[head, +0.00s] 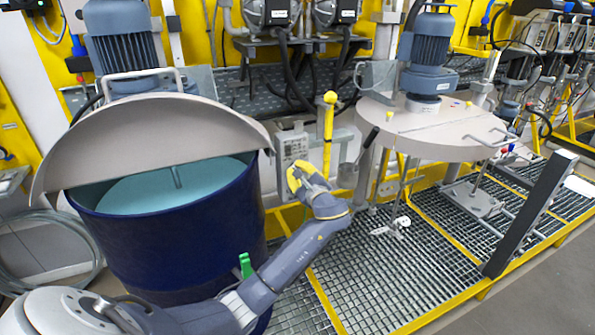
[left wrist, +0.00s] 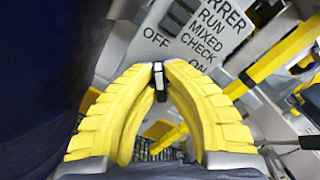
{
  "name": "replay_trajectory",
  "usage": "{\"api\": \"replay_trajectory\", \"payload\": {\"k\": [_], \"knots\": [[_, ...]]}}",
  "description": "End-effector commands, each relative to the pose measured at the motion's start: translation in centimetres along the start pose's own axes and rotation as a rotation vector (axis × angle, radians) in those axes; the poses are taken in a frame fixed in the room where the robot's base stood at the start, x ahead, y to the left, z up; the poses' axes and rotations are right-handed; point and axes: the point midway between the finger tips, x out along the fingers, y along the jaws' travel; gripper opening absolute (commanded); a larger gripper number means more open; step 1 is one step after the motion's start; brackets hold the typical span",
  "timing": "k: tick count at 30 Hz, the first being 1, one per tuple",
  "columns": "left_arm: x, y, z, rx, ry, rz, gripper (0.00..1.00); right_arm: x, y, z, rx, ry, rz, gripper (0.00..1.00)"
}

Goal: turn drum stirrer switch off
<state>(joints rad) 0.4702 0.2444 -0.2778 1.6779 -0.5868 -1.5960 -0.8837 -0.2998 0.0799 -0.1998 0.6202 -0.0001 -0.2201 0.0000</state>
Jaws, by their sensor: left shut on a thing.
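The stirrer control box (head: 291,143) is a grey panel on a post beside the blue drum. In the left wrist view, its label plate (left wrist: 207,32) reads "RUN MIXED CHECK", with OFF at left and ON at lower right. A small black switch (left wrist: 160,82) with a pale stripe sits below OFF. My left gripper (head: 296,172) has yellow fingers and is at the lower front of the box. In the left wrist view, the fingertips (left wrist: 159,74) close around the switch. Its exact setting cannot be told. In the head view the gripper hides the switch. My right gripper is not in view.
The open blue drum (head: 180,245) with pale liquid stands left of the box, its half lid (head: 165,135) raised. A yellow-topped post (head: 328,130) stands just right of the box. A second lid with motor (head: 430,130) hangs at right above the grating (head: 390,270).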

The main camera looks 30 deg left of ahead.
Motion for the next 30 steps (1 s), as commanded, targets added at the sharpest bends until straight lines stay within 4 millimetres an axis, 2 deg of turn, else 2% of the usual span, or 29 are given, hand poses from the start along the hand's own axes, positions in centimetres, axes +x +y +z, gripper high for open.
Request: {"api": "replay_trajectory", "payload": {"k": [2, 3, 8, 9, 16, 20, 30], "knots": [[0.0, 0.0, 0.0, 0.0, 0.0, 0.001, 0.0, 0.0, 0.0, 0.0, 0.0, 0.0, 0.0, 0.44], [0.0, 0.0, 0.0, 0.0, 0.0, 0.001, 0.14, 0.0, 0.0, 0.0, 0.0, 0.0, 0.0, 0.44], [0.0, 0.0, 0.0, 0.0, 0.0, 0.001, 0.32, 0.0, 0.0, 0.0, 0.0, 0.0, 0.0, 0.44], [0.0, 0.0, 0.0, 0.0, 0.0, 0.0, 0.34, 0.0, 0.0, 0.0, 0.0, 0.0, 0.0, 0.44], [-0.1, 0.0, 0.0, 0.0, 0.0, 0.0, 0.34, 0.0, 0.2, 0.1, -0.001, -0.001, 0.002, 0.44], [-0.9, 0.0, -0.1, 0.0, 0.002, 0.0, 0.34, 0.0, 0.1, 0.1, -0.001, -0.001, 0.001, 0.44], [-6.4, 0.0, -0.1, -0.002, 0.003, 0.001, 0.34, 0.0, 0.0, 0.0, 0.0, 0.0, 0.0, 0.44]]}}
